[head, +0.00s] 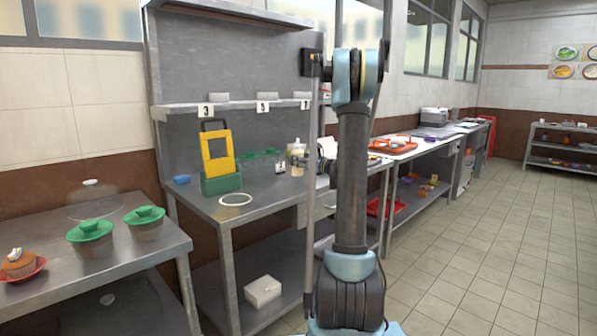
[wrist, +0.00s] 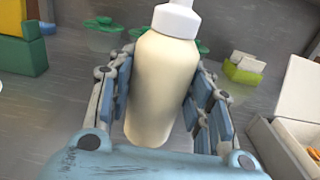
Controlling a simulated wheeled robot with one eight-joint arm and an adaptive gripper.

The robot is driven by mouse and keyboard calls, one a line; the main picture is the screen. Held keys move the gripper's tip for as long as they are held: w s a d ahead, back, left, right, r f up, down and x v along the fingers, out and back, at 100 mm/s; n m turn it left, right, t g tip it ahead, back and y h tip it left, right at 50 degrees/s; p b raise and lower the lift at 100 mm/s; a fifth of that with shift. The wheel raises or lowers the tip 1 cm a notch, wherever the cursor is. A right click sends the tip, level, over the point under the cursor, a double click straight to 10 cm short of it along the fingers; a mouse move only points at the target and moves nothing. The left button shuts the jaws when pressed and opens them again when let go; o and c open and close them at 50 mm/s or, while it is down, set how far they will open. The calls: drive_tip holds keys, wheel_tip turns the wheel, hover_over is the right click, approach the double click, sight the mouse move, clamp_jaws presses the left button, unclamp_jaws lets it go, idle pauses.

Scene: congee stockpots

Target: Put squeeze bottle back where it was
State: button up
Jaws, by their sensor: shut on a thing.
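The squeeze bottle (wrist: 162,85) is cream coloured with a white cap. In the wrist view it stands between the two fingers of my gripper (wrist: 163,105), which are shut on its sides. In the head view the bottle (head: 297,158) shows small above the steel worktable (head: 262,207), near its back, with my gripper (head: 318,164) at its right and partly hidden by my arm. I cannot tell whether its base touches the table. The spot where it stood before is not marked in these views.
Green lids (wrist: 104,24) lie behind the bottle. A yellow and green holder (head: 219,160), a white ring (head: 236,199) and a blue item (head: 181,179) are at the left. A green box (wrist: 243,68) and an open white box (wrist: 290,140) are at the right.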

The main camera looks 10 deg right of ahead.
drive_tip(key=shift+f, duration=1.95)
drive_tip(key=o, duration=0.7)
drive_tip(key=shift+o, duration=0.2)
